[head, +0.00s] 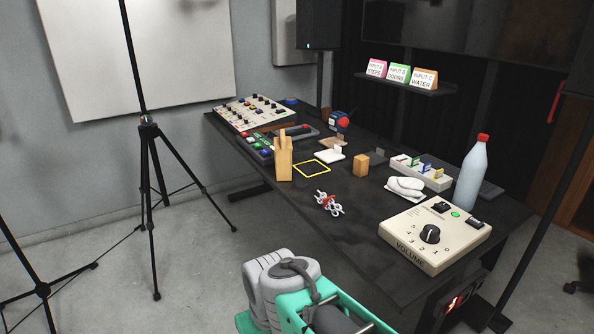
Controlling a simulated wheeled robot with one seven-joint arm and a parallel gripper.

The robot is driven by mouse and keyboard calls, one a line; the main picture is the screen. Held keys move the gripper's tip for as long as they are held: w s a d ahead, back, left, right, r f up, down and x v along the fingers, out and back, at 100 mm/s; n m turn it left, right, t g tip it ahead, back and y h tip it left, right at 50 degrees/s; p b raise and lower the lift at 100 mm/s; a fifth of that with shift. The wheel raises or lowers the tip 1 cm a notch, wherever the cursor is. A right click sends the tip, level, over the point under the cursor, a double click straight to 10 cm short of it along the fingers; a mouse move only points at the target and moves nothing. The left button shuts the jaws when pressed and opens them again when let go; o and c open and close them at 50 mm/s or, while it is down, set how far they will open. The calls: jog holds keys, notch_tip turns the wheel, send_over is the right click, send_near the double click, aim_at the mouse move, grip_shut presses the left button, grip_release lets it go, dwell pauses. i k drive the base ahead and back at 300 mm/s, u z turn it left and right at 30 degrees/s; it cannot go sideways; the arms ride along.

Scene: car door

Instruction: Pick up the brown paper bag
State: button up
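A tall tan upright thing (283,160) stands on the dark table, left of the middle, just left of a yellow square outline. Its colour fits the brown paper bag, but its material is too small to tell. A smaller tan block (361,165) stands further right and is clearly shorter. Grey and green parts of my own arm show at the bottom of the head view, well in front of the tan thing and apart from it. The fingers of my gripper are not visible.
On the dark table (370,235) are a yellow square outline (311,168), a red-and-white toy (328,203), a white bottle with red cap (471,175) and a volume box (433,234). A mixer panel (254,113) lies at the far left. A black tripod (151,190) stands left.

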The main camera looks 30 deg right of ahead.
aim_at(283, 144)
jog(key=u, duration=0.85)
jog(key=i, duration=1.2)
jog(key=z, duration=0.75)
jog(key=i, duration=0.6)
jog(key=z, duration=0.7)
